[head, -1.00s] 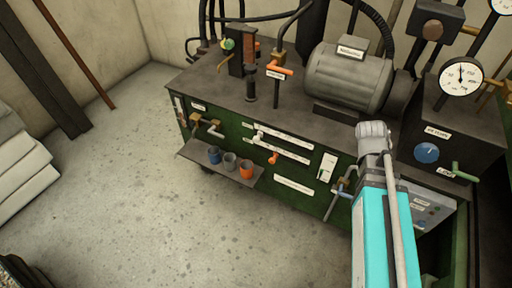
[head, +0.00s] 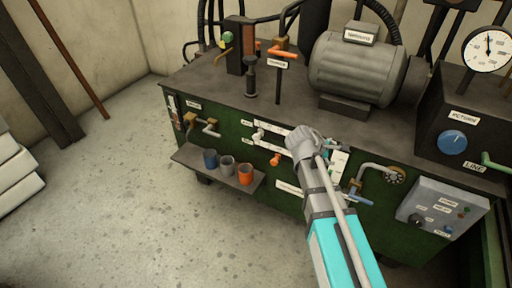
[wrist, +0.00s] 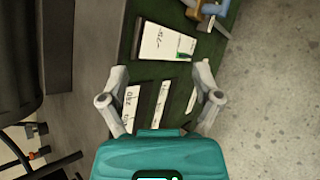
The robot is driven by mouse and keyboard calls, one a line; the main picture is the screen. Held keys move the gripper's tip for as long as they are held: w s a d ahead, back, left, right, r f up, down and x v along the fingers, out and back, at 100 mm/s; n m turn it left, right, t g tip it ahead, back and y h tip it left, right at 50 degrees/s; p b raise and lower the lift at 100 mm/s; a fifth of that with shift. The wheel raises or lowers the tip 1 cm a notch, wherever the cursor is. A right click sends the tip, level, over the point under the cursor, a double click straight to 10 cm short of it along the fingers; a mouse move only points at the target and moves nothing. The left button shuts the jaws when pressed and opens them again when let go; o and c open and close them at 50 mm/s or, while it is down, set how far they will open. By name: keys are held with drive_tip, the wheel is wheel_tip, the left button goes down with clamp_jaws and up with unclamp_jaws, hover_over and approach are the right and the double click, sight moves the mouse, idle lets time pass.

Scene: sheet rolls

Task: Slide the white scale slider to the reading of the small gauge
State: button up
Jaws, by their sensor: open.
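The white slider (head: 257,135) sits near the left end of the upper white scale strip (head: 272,129) on the green front of the bench. An orange slider (head: 275,160) sits on the strip below. My gripper shows open and empty in the wrist view (wrist: 160,72), with its fingers spread over the green panel. Scale strips (wrist: 137,106) lie below and between the fingers there; I cannot make out the white slider in that view. In the head view my wrist covers the right part of the scales. A round dial gauge (head: 487,48) stands at the upper right; I cannot tell whether it is the small one.
A white plate (wrist: 166,40) is ahead of the fingers. A blue-handled pipe valve (head: 354,194) and a grey control box (head: 441,207) are to the right. A shelf (head: 190,157) with several cups juts out at the left. The floor in front is clear.

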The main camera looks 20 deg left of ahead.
drive_tip(key=a+f+n+t+b, duration=0.35)
drive_tip(key=a+b, duration=0.25)
drive_tip(key=a, duration=0.2)
drive_tip(key=a+f+n+t+b, duration=0.2)
drive_tip(key=a+f+n+b, duration=0.3)
drive_tip(key=a, duration=0.4)
drive_tip(key=n+t+y+b, duration=0.4)
drive_tip(key=n+t+b, duration=0.1)
drive_tip(key=n+b, duration=0.55)
approach(255, 139)
drive_tip(key=s+m, duration=0.1)
drive_tip(key=s, duration=0.2)
drive_tip(key=shift+s+r+g+b, duration=0.1)
drive_tip(key=shift+r+g+b, duration=0.2)
drive_tip(key=shift+r, duration=0.1)
drive_tip(key=w, duration=0.4)
drive_tip(key=w+d, duration=0.1)
drive_tip(key=w, duration=0.8)
drive_tip(key=shift+w+d, duration=0.3)
drive_tip(key=shift+w, duration=0.1)
clamp_jaws()
